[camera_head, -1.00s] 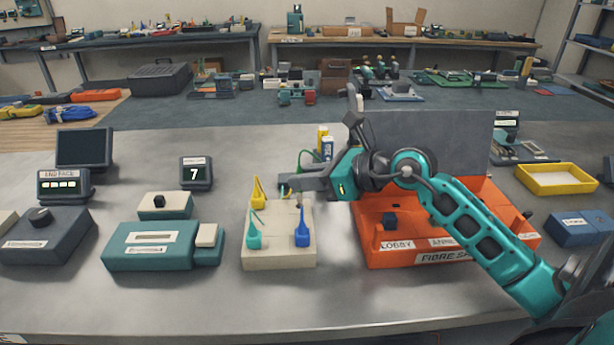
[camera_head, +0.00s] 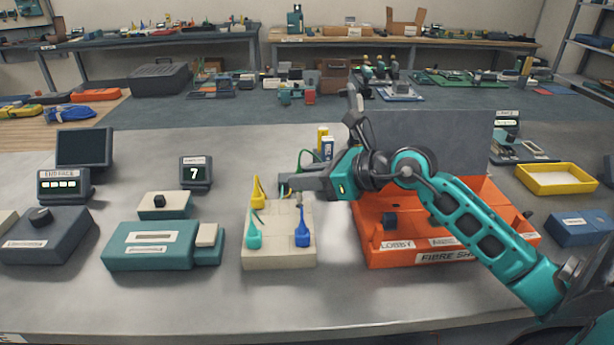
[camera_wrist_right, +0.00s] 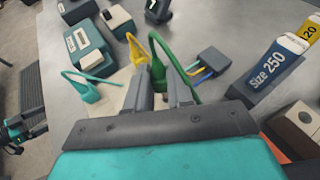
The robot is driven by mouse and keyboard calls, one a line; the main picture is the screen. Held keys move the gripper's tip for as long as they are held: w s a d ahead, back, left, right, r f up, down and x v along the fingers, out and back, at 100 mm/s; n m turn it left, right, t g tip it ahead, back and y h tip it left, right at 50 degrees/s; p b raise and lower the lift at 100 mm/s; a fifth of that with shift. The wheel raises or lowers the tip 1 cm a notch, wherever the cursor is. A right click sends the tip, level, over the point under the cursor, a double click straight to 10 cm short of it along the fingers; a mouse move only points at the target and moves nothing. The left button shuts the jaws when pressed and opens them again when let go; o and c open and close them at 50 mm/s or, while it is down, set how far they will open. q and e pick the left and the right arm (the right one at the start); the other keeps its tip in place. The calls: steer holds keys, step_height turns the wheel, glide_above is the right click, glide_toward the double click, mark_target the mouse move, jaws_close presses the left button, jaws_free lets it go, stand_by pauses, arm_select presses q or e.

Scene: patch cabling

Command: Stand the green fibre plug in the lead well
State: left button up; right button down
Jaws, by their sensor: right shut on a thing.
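My right gripper (camera_head: 284,185) is over the far part of a cream block (camera_head: 278,260). In the right wrist view its jaws (camera_wrist_right: 162,92) are shut on the green plug (camera_wrist_right: 158,72), whose green lead loops up and to the right. In the head view the gripper hides most of this plug. A yellow plug (camera_head: 258,192), a teal plug (camera_head: 253,235) and a blue plug (camera_head: 302,234) stand upright on the block. Whether the green plug touches the block cannot be told.
An orange tray (camera_head: 420,262) stands right of the block, under my right arm. A teal device (camera_head: 150,258) stands to its left. A small display (camera_head: 195,174) reads 7. A "Size 250" box (camera_wrist_right: 272,68) is near the gripper. The front table strip is clear.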

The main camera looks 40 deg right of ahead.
mark_target(307, 208)
arm_select(q)
steer(key=shift+w+f+b, duration=0.1)
steer(key=shift+f+b, duration=1.3)
steer(key=shift+b, duration=0.05)
arm_select(e)
steer(key=shift+f, duration=1.85)
arm_select(q)
steer(key=shift+f, duration=0.1)
arm_select(e)
steer(key=c, duration=0.9)
jaws_free()
steer(key=shift+s+d+r, duration=0.15)
steer(key=shift+s+d, duration=0.1)
steer(key=shift+s, duration=0.15)
steer(key=v, duration=1.2)
steer(key=shift+w, duration=0.1)
arm_select(q)
steer(key=shift+w+d+r+h, duration=0.2)
steer(key=shift+d+r, duration=0.1)
steer(key=shift+r, duration=0.15)
steer(key=shift+w+d+r+h, duration=0.15)
steer(key=shift+d+r, duration=0.15)
steer(key=shift+r, duration=0.15)
